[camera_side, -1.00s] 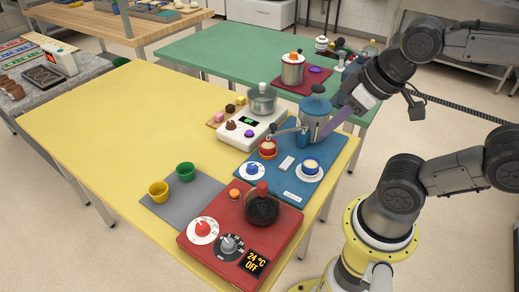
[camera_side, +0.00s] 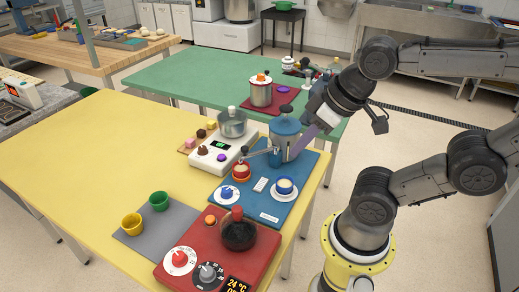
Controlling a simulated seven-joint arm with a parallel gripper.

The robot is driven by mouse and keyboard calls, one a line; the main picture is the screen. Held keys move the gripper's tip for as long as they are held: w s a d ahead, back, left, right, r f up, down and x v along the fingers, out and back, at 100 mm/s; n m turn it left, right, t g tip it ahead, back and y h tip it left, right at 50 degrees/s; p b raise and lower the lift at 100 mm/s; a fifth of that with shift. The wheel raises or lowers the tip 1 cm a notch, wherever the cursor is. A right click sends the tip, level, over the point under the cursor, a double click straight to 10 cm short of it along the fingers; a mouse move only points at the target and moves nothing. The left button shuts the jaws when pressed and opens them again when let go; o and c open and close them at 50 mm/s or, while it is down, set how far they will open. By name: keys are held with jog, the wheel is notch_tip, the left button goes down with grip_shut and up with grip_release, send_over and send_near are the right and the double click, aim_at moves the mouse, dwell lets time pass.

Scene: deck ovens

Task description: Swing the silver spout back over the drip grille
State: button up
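The silver spout (camera_side: 258,152) reaches out to the left from a blue, lidded tank (camera_side: 284,142) on a blue board. Its tip is near a red cup with pale contents (camera_side: 241,171). A small white slatted-looking plate (camera_side: 261,184) lies on the board in front of the tank and may be the drip grille; the spout's tip is left of it and behind it. My gripper (camera_side: 307,131) is at the tank's right side, on the far side from the spout's tip. Its fingers are small and partly hidden, so I cannot tell whether they are open or touch the tank.
A white scale with a pot (camera_side: 232,123) stands behind left. A red hotplate (camera_side: 180,238) stands in front. The yellow table's left side (camera_side: 80,150) is clear.

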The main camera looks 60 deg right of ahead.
jog(key=shift+o, duration=1.2)
jog(key=shift+s, duration=0.1)
jog(key=o, duration=0.5)
jog(key=w+r, duration=0.1)
jog(key=w+r+n, duration=0.2)
jog(key=r, duration=0.1)
jog(key=shift+d+r+g, duration=0.1)
jog(key=shift+d+g, duration=0.15)
jog(key=shift+g, duration=0.05)
jog(key=g, duration=0.5)
send_over(244, 147)
notch_tip(244, 147, down, 5)
jog(key=shift+m, duration=0.3)
notch_tip(244, 147, down, 13)
jog(key=shift+s+f, duration=0.1)
jog(key=shift+f, duration=0.05)
grip_shut()
